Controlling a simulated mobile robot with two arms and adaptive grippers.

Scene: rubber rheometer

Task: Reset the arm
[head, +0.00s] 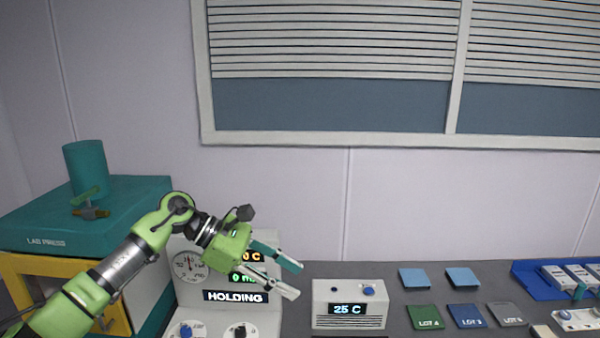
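My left arm comes in from the lower left, and its green gripper (287,279) is raised in front of the rheometer (187,292). The two fingers are spread apart with nothing between them. They point right and slightly down, toward the space above the white box reading 25 C (348,304). The rheometer has a dial gauge and a display reading HOLDING, and the gripper partly covers its upper displays. My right gripper is not in view.
A teal lab press (90,215) stands on a yellow frame at the left. Pads labelled LOT (425,317) and plain blue squares (414,278) lie on the grey bench (390,272). A blue tray (535,284) with white items is at the far right. A shuttered window is behind.

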